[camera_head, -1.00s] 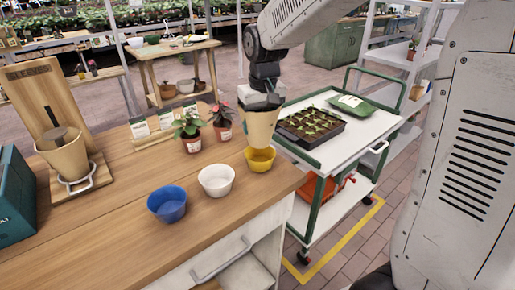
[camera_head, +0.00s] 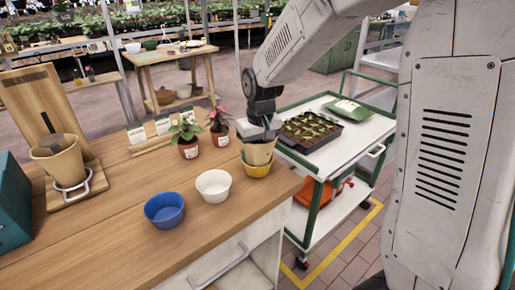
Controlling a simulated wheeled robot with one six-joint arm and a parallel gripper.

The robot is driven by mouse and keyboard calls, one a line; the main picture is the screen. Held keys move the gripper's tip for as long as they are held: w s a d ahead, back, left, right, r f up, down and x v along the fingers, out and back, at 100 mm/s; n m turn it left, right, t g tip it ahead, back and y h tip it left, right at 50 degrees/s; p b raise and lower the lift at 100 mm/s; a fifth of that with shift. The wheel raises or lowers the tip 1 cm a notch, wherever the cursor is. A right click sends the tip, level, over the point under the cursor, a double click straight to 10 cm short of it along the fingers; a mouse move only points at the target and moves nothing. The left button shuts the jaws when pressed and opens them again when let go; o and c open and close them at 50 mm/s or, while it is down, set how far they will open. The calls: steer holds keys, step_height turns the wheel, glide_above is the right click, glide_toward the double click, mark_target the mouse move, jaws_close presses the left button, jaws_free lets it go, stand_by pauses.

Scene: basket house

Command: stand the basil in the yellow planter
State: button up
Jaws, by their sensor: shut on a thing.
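My gripper (camera_head: 257,140) is shut on a tan pot (camera_head: 262,155) at the right end of the wooden bench. The lower part of the tan pot is hidden behind the rim of the yellow planter (camera_head: 257,170), and it looks to be inside it. Any plant in the tan pot is hidden by my gripper, so I cannot tell whether it holds the basil. A green-leaved plant (camera_head: 185,132) in a labelled reddish pot and a reddish-leaved plant (camera_head: 218,118) in a similar pot stand further back on the bench.
A white bowl-like planter (camera_head: 213,186) and a blue one (camera_head: 164,210) stand left of the yellow planter. A tan pot (camera_head: 62,162) sits on a wooden stand at left. Right of the bench, a cart (camera_head: 350,155) carries a seedling tray (camera_head: 310,131).

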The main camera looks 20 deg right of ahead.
mark_target(260, 154)
steer(key=shift+s+f, duration=0.15)
steer(key=shift+f, duration=0.2)
steer(key=o, duration=1.1)
steer(key=shift+s+f, duration=0.1)
steer(key=shift+o, duration=0.2)
steer(key=shift+r, duration=0.45)
step_height(260, 154, up, 12)
steer(key=s+d+m, duration=0.1)
steer(key=s+d, duration=0.2)
steer(key=s, duration=2.6)
steer(key=shift+s, duration=0.2)
